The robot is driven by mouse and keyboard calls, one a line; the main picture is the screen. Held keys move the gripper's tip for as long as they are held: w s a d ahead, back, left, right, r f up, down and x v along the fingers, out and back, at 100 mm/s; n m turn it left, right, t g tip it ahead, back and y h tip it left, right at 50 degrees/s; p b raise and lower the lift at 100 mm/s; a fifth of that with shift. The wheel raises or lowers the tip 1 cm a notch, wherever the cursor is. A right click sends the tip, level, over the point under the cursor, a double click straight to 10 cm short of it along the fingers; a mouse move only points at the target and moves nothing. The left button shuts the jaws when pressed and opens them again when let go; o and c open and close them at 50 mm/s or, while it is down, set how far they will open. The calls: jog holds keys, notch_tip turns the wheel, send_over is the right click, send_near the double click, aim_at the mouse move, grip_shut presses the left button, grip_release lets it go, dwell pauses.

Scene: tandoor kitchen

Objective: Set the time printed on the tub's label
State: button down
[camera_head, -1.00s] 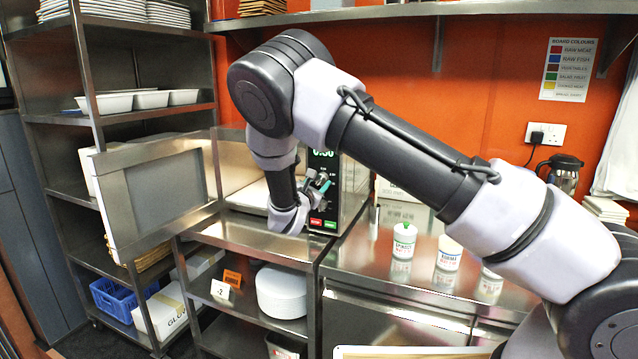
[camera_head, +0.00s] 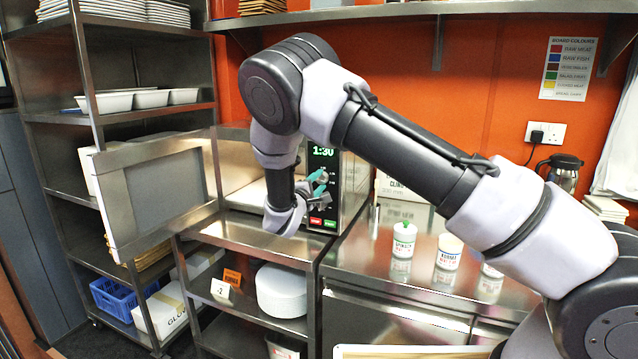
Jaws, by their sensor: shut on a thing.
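The steel microwave oven (camera_head: 356,190) stands on the counter with its door (camera_head: 160,195) swung open to the left. Its display (camera_head: 323,152) reads 1:30 in green. A red button and a green button (camera_head: 331,222) show low on its black panel. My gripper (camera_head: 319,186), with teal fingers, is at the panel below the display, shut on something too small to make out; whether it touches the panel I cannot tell. A white tub with a green lid (camera_head: 404,241) stands on the counter, beside a tub labelled KORMA (camera_head: 449,251). Their smaller print is unreadable.
A third tub (camera_head: 489,271) is partly hidden by my arm. A white carton (camera_head: 400,200) stands behind the tubs. A steel rack (camera_head: 85,120) with trays is on the left.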

jog(key=m, duration=0.5)
jog(key=shift+a+f+m+h, duration=0.1)
jog(key=shift+m+h, duration=0.2)
jog(key=shift+m, duration=0.1)
dwell(0.3)
jog(key=shift+c, duration=1.8)
grip_release()
jog(key=r+v, duration=0.1)
jog(key=v, duration=0.9)
jog(key=shift+s+a+f, duration=0.15)
jog(key=shift+s+f, duration=0.2)
jog(key=shift+f, duration=0.05)
